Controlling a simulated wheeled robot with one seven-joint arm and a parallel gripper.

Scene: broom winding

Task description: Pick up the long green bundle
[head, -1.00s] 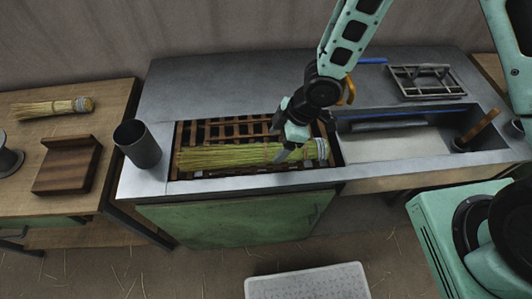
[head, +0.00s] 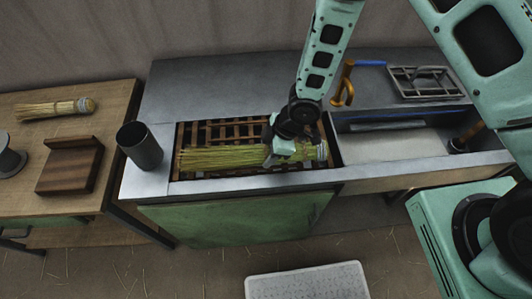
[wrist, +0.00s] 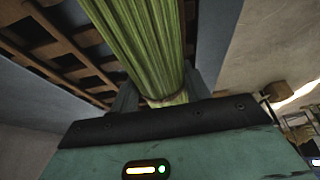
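The long green bundle (head: 220,157) lies lengthwise over a brown slatted rack (head: 222,132) sunk in the metal counter. Its right end has a pale grey binding (head: 321,151). My gripper (head: 272,158) is down at the bundle, right of its middle. In the wrist view the bundle's green stalks (wrist: 143,40) run between my two fingers (wrist: 160,97), with a thin tie around them close to the palm. The fingers stand on either side of the stalks. Whether they press on the bundle cannot be told. The finger tips are largely hidden.
A dark metal cup (head: 140,147) stands left of the rack. A sink basin (head: 395,140) lies to the right, with a wire rack (head: 428,82) behind it. The left table holds another straw bundle (head: 55,108) and a wooden block (head: 70,165). A pale mat (head: 307,282) lies on the floor.

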